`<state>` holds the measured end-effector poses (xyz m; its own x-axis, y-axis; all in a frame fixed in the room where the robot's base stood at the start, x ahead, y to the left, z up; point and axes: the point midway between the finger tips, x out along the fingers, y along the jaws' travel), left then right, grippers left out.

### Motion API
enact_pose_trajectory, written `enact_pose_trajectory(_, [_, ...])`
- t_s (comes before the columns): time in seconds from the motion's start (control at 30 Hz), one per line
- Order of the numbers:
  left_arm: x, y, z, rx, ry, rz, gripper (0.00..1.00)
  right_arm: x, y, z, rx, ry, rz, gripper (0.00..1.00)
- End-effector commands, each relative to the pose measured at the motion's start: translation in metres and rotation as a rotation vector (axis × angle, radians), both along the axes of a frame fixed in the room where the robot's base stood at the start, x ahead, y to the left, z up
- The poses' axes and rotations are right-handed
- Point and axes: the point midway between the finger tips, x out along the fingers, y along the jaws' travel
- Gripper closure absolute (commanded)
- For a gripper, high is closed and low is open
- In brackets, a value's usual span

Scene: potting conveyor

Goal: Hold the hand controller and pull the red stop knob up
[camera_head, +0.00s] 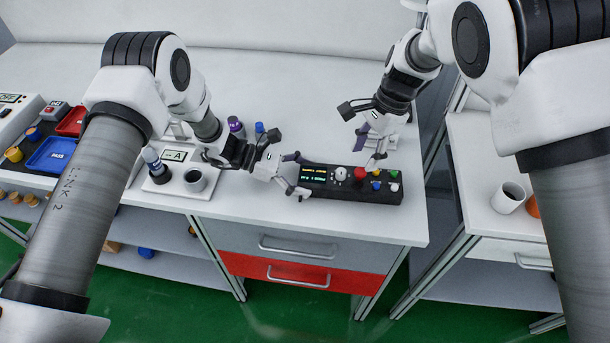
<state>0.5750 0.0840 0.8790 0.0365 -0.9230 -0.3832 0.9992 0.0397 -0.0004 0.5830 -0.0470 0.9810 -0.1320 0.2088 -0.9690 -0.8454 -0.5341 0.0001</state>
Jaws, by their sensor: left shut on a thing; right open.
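The hand controller (328,193) is a long black box on the white bench near its front edge. It has a lit display at its left, a white dial, and several coloured buttons. The red stop knob (360,173) stands on its top, right of the dial. My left gripper (295,175) is shut on the left end of the controller, with fingers at its far and near sides. My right gripper (373,160) is open just above and behind the red knob. Its fingers partly overlap the knob's surroundings, and I cannot tell whether they touch it.
Purple-capped (236,126) and blue-capped (259,128) bottles stand behind my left gripper. Blue (52,154) and red trays lie far left. A white cup (508,197) stands on the right-hand table, across a gap.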

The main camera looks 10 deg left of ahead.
Motion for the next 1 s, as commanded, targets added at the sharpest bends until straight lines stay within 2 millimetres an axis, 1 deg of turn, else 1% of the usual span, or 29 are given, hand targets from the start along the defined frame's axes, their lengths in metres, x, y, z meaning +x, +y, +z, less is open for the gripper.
enact_pose_trajectory(0.1, [0.0,0.0,0.0,0.0,0.0,0.001,0.66,0.0,0.0,0.008,0.0,0.0,0.0,0.49])
enact_pose_trajectory(0.43, [0.0,0.0,0.0,0.0,0.0,0.001,0.66,0.0,0.0,0.009,0.0,0.0,0.0,0.49])
enact_pose_trajectory(0.47, [0.0,0.0,0.0,0.0,0.0,0.001,0.07,0.0,0.0,0.008,0.001,0.001,0.0,0.49])
enact_pose_trajectory(0.5, [0.0,0.0,0.0,0.0,0.0,0.001,0.0,0.0,0.0,0.008,0.001,0.001,0.0,0.49])
enact_pose_trajectory(0.87, [0.0,0.002,0.001,0.0,0.0,0.001,0.0,0.0,0.0,0.008,0.001,0.001,0.0,0.49])
enact_pose_trajectory(0.97, [0.001,0.011,0.005,-0.001,-0.001,0.003,0.0,0.0,0.0,0.008,0.001,0.001,0.0,0.49])
enact_pose_trajectory(1.0, [0.001,0.018,0.008,-0.001,-0.002,0.005,0.0,0.0,0.0,0.008,0.001,0.001,0.0,0.49])
